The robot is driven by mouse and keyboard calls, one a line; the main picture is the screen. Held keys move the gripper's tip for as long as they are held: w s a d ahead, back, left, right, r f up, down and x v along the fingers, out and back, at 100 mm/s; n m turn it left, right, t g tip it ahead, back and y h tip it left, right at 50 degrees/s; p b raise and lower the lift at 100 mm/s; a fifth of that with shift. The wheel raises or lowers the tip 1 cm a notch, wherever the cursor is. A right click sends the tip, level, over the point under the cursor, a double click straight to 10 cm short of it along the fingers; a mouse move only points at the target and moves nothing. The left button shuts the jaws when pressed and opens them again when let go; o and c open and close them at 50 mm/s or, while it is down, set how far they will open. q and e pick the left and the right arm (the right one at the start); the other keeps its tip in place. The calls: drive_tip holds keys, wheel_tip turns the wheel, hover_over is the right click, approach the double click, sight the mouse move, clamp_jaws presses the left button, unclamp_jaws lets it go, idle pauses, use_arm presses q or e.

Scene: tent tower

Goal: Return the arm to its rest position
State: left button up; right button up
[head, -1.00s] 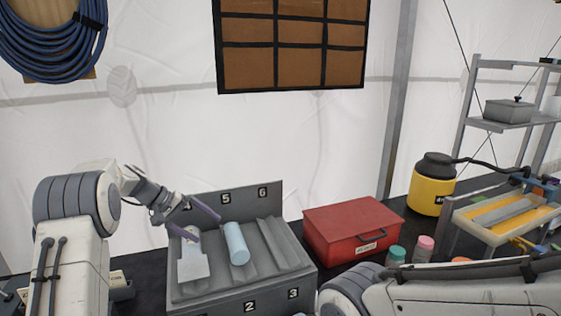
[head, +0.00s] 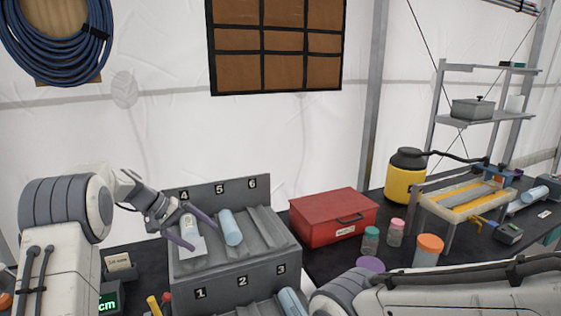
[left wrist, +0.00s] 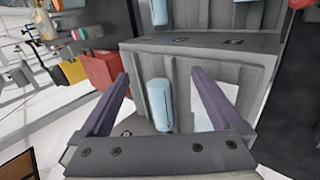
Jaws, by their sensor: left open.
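My left gripper (head: 202,236) is open over the upper tier of a grey stepped rack (head: 222,260), near the slot marked 4. In the left wrist view its two purple fingers (left wrist: 160,74) stand wide apart with nothing gripped. A pale grey-white piece (head: 193,243) lies in slot 4, partly covered by the fingers. A light blue cylinder (head: 231,228) lies in slot 5, beside the right finger. In the left wrist view the blue cylinder (left wrist: 160,105) shows between the fingers. Contact cannot be told. My right arm crosses the lower right, its gripper outside the view.
Another blue cylinder (head: 291,302) lies in the lower tier near slot 3. A red toolbox (head: 333,218) stands right of the rack, with capped jars (head: 395,232) and a yellow jug (head: 404,184) beyond. A small green-lit display (head: 108,302) stands left of the rack.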

use_arm(q)
drive_tip(key=s+d+r+m+g+y, duration=0.3)
drive_tip(key=s+d+m, duration=0.2)
drive_tip(key=s+d, duration=1.25)
drive_tip(key=s+f+m+y, duration=0.1)
drive_tip(key=s+m, duration=0.2)
drive_tip(key=s, duration=0.9)
drive_tip(key=s+f+m+y, duration=0.2)
drive_tip(key=s+m, duration=0.1)
drive_tip(key=s, duration=0.9)
drive_tip(key=shift+d+f+y, duration=0.15)
drive_tip(key=shift+f+y, duration=0.15)
